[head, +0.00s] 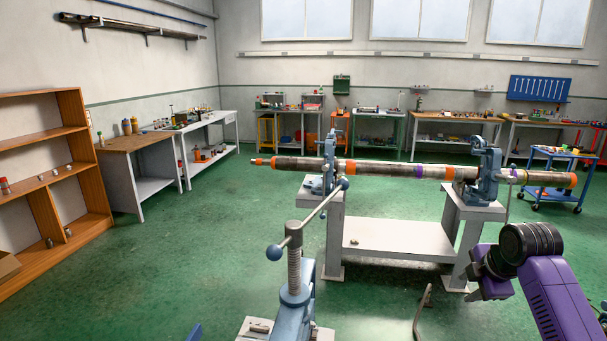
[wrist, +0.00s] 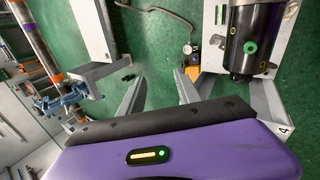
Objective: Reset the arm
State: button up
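My purple arm with its black joint reaches in from the right edge of the head view. My gripper (head: 487,286) hangs at the arm's end, in front of the white bench's right side. In the wrist view my gripper (wrist: 161,76) shows two grey fingers spread apart, with only green floor between them. It is open and holds nothing. A long pipe (head: 400,169) with orange and purple bands lies level across two blue vises, the left one (head: 327,168) and the right one (head: 487,165). The pipe (wrist: 40,48) also shows at the wrist view's left, apart from the fingers.
The white bench (head: 398,238) carries the vises. Another blue vise (head: 294,278) with a screw handle stands close in front. In the wrist view a white-framed unit with a black cylinder (wrist: 242,35) is at upper right. Shelves (head: 70,190) stand left; green floor is open between.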

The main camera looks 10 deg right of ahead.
jog(key=s+a+f+m+t+b, duration=0.1)
jog(key=a+f+m+t+b, duration=0.15)
jog(key=a+m+t, duration=0.85)
jog(key=s+a+f+m, duration=0.3)
jog(key=s+a, duration=0.3)
jog(key=s, duration=0.2)
jog(key=s+a+f+b, duration=0.1)
jog(key=s+a, duration=0.2)
jog(key=s, duration=1)
jog(key=s+a+f+m+g+b, duration=0.1)
jog(key=s+a+f+b, duration=0.1)
jog(key=s, duration=1.2)
jog(key=s+a+f+m+g+y+b, duration=0.1)
jog(key=s+a, duration=0.3)
jog(key=s, duration=1)
jog(key=shift+s+f+b, duration=0.15)
jog(key=shift+s+b, duration=0.05)
jog(key=shift+b, duration=0.2)
